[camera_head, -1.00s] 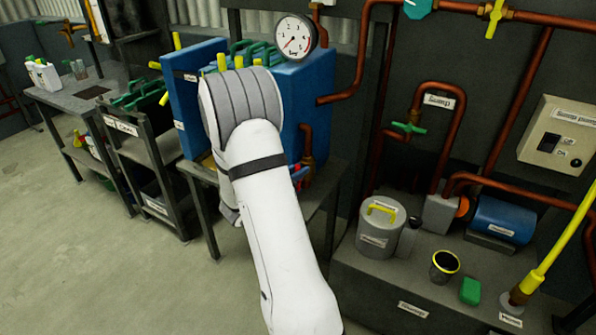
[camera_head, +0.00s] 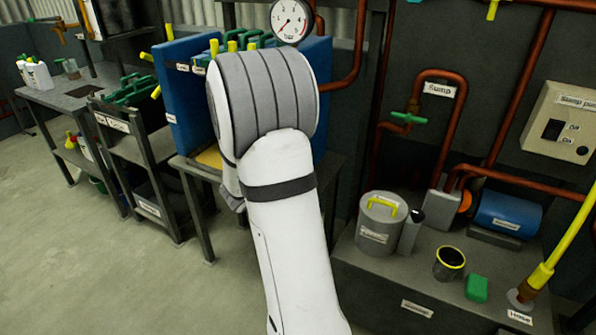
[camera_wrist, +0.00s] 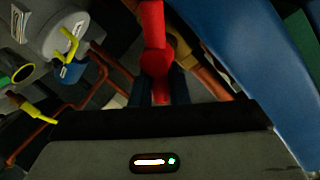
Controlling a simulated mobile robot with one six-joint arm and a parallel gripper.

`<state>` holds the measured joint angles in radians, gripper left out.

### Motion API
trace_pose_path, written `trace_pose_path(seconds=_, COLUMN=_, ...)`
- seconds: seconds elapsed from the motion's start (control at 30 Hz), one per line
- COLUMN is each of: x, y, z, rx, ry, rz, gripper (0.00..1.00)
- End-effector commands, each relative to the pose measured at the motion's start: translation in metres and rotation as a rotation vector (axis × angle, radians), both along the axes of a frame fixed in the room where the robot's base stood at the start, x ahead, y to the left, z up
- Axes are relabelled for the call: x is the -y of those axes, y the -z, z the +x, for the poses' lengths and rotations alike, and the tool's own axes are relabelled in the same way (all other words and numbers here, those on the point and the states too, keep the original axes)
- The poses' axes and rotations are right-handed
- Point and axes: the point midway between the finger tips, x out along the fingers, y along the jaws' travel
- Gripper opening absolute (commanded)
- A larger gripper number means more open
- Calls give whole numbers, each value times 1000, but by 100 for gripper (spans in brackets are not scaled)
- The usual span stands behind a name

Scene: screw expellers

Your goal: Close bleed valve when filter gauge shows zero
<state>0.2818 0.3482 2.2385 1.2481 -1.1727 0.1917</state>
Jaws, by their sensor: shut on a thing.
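The round white filter gauge (camera_head: 291,20) is at the top of the head view, above the blue filter press (camera_head: 180,100). Its red needle points to the lower left, near the low end of the scale; the exact reading is too small to be sure of. In the wrist view, my gripper (camera_wrist: 162,88) is shut on a red valve handle (camera_wrist: 154,28), which appears to be the bleed valve's. The handle's arm runs up from a rounded red hub between the dark fingers. In the head view my own arm hides the gripper and the valve.
Blue press plates (camera_wrist: 255,60) stand close on the right in the wrist view. Copper pipes (camera_wrist: 110,65) run near on the left. A grey lidded can (camera_head: 380,220), black cup (camera_head: 448,263) and green block (camera_head: 477,288) stand on the bench at right. The floor at left is clear.

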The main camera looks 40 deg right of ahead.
Motion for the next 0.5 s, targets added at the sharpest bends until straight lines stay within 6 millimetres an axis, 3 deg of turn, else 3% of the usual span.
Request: trace_pose_path(seconds=0.5, x=3, y=16, z=-7, rx=452, ry=-1, rz=182, gripper=0)
